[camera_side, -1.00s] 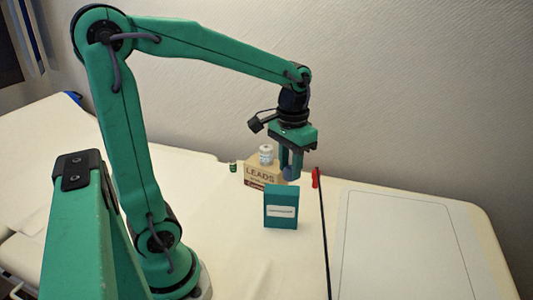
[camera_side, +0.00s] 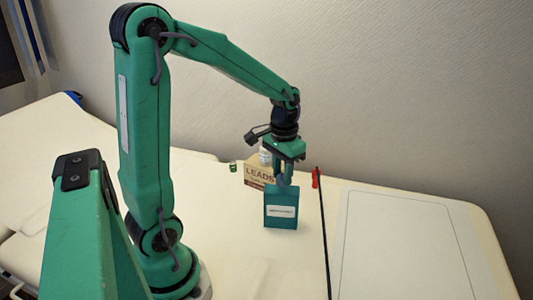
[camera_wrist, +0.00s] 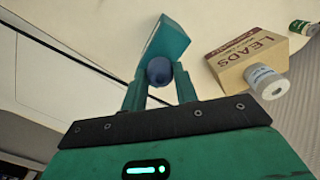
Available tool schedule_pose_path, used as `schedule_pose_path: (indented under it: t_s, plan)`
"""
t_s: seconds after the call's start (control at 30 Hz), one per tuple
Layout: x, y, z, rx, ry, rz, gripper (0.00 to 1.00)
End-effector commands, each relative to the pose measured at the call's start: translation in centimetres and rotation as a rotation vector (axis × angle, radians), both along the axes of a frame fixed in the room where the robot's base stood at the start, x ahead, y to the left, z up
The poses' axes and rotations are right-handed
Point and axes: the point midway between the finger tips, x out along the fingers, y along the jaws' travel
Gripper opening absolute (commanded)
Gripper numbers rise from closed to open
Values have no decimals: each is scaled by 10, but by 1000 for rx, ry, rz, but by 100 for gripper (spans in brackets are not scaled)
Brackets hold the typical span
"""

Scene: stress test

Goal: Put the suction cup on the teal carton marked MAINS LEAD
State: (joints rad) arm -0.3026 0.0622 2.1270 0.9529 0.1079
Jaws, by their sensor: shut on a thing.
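The teal carton (camera_side: 281,211) stands upright on the pale table in the side view, with a white label on its front; the lettering is too small to read. In the wrist view the carton (camera_wrist: 167,38) lies just beyond the fingertips. My gripper (camera_side: 285,183) is just above the carton's top, pointing down. In the wrist view my gripper (camera_wrist: 160,80) is shut on the blue, rounded suction cup (camera_wrist: 159,70). I cannot tell whether the cup touches the carton's top.
A tan carton marked LEADS (camera_side: 258,175) stands close behind and left of the teal one, with a white bottle (camera_side: 265,157) on it. A small green-labelled vial (camera_side: 233,167) stands left.

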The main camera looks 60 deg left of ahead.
Motion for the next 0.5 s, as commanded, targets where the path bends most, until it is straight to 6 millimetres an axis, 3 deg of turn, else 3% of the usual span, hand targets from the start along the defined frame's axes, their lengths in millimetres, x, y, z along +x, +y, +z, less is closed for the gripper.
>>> schedule_pose_path:
  t_s: [0.13,0.5]
  plan:
    - [0,0,-12,0,1,0,8]
    - [0,0,-15,0,0,0,8]
